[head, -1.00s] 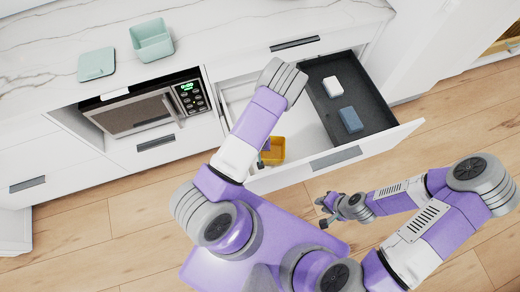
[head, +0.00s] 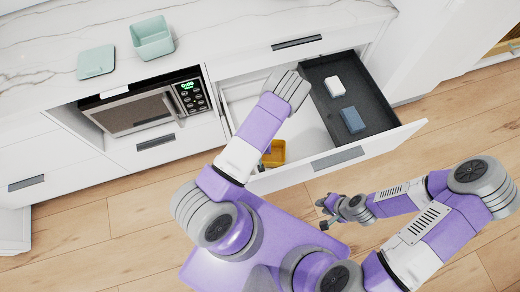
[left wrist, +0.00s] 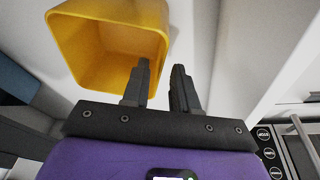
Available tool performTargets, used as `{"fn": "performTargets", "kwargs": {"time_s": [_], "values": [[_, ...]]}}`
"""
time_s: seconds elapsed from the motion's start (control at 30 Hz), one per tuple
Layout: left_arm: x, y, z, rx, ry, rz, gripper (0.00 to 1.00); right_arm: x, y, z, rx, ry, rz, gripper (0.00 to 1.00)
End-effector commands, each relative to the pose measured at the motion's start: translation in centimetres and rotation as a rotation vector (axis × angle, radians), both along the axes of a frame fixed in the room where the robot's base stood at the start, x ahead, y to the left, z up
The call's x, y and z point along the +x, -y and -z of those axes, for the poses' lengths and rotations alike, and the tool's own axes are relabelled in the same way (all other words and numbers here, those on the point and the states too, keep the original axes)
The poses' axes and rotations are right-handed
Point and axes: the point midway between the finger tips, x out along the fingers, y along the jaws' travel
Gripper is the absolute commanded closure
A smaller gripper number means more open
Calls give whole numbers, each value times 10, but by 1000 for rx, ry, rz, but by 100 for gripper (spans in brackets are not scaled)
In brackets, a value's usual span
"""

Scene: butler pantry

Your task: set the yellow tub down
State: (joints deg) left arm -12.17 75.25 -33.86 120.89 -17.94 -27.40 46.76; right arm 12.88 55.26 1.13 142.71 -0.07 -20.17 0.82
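The yellow tub (head: 278,152) is inside the open drawer near its front wall, partly hidden by my left arm in the head view. In the left wrist view the tub (left wrist: 75,60) fills the upper left, its open mouth facing the camera. My left gripper (left wrist: 161,78) has its fingers apart, one over the tub's mouth and one beyond its right wall, with a gap between them. Whether a finger touches the wall is unclear. My right gripper (head: 324,214) is open and empty, in front of the drawer.
The open drawer (head: 398,134) has a dark tray (head: 362,88) on its right, holding a white block (head: 334,86) and a blue block (head: 353,120). A microwave (head: 140,112) is left of the drawer. A mint tub (head: 152,38) and lid (head: 96,61) stand on the counter.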

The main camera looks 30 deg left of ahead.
Motion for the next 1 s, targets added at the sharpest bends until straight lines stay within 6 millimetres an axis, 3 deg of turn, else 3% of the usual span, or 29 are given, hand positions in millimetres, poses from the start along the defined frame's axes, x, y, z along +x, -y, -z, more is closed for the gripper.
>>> {"fn": "performTargets", "kwargs": {"time_s": [0.17, 0.5, 0.7, 1.0], "values": [[0, 0, -8, 0, 1, -1, 72, 0, 0, -5, 0, 0, 0, 70], [-16, 5, -77, -1, 3, -2, 72, 0, 0, -26, 0, 0, 0, 70], [-25, 7, -108, 0, 1, 0, 72, 0, 0, -34, 0, 0, 0, 70], [-29, 7, -120, 1, 0, -1, 72, 0, 0, -36, 0, 0, 0, 70]]}}
